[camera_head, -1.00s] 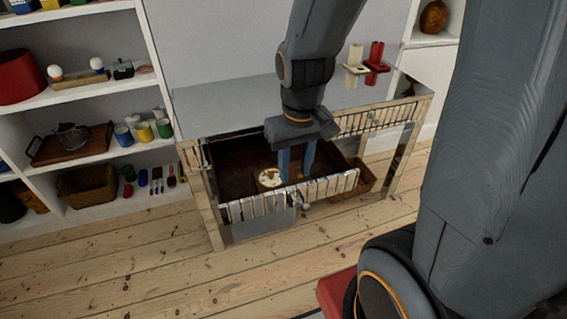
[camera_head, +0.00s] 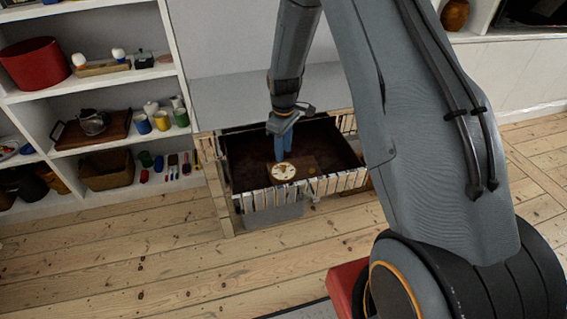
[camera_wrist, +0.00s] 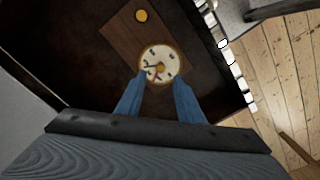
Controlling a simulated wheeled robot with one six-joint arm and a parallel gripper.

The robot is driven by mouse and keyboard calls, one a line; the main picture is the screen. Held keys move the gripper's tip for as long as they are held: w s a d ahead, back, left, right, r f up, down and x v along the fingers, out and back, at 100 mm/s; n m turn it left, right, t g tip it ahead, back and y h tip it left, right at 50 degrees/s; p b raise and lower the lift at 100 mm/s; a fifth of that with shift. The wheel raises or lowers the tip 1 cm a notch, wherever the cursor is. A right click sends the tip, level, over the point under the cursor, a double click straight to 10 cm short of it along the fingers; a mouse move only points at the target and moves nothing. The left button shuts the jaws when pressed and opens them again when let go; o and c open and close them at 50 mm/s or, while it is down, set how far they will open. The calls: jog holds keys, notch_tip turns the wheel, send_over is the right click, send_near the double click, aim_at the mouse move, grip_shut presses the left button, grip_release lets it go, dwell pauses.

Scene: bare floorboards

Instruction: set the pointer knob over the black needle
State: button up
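A round, cream-faced dial (camera_head: 284,171) with a tan rim lies in the open drawer (camera_head: 240,155). The wrist view shows the dial (camera_wrist: 172,58) on a brown board (camera_wrist: 118,38), with a small brass-coloured knob (camera_wrist: 160,67) near its middle. Thin dark and reddish marks show near the knob; which is the black needle is hard to tell. My gripper (camera_head: 283,153) points down just behind the dial in the head view. In the wrist view, my gripper (camera_wrist: 161,80) has its two blue fingers apart, with the dial showing beyond and between the tips. Nothing is held.
A small yellow disc (camera_wrist: 141,15) sits on the board beside the dial. The slatted drawer front (camera_head: 305,190) and the cabinet top (camera_head: 225,95) bound the space. Shelves (camera_head: 95,145) with crockery stand at left. The floorboards (camera_head: 160,255) in front are clear.

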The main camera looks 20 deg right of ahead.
aim_at(283, 166)
jog(key=shift+f+p, duration=0.95)
jog(key=shift+f, duration=2.55)
grip_shut()
